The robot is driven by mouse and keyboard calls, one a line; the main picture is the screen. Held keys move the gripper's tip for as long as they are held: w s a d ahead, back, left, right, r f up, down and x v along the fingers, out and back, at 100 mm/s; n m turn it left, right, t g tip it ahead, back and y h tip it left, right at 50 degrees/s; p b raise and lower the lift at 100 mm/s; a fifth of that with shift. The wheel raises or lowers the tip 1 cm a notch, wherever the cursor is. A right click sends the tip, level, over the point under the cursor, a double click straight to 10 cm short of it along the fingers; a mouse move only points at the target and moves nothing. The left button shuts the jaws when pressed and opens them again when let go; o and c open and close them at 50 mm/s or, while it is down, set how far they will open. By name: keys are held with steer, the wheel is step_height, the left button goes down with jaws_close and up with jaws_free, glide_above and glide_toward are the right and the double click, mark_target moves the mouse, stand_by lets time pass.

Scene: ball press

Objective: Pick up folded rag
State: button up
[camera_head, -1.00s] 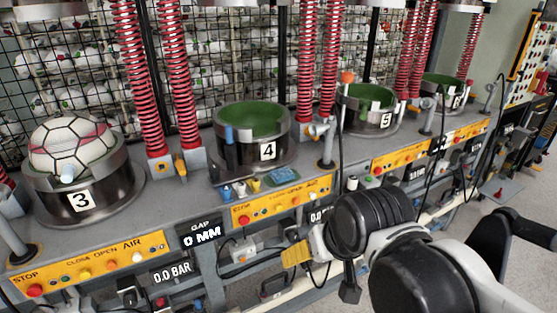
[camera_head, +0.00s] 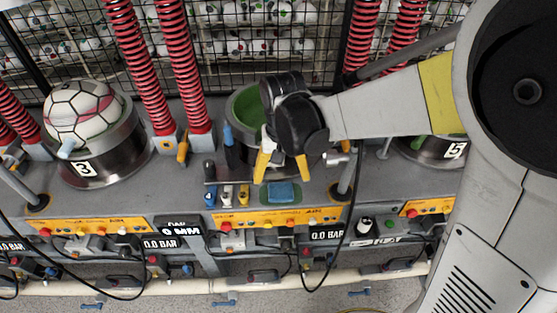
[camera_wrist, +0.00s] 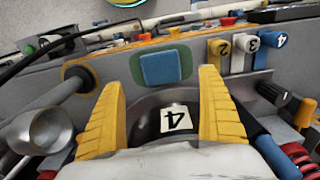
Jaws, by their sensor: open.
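The folded blue rag (camera_head: 281,193) lies on the grey bench ledge in front of the press cup numbered 4, just behind the yellow button panel. In the wrist view the rag (camera_wrist: 163,68) is a blue square on a larger green patch, beyond and between my fingertips. My gripper (camera_head: 283,168) has two yellow fingers spread apart, pointing down above and slightly behind the rag. In the wrist view my gripper (camera_wrist: 163,80) is open with nothing between its fingers. My wrist hides much of cup 4.
Blue, white and yellow numbered-handle tools (camera_wrist: 240,48) stand right beside the rag. Cup 4 (camera_wrist: 172,118) is close under my gripper. A metal post (camera_head: 345,185) stands to the right. A ball (camera_head: 83,113) sits in cup 3 at the left.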

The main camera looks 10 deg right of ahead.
mark_target(281, 190)
step_height(281, 190, down, 7)
steer(key=shift+w+a+r+b, duration=0.1)
steer(key=shift+r+b, duration=0.05)
steer(key=shift+b, duration=1)
steer(key=c, duration=1)
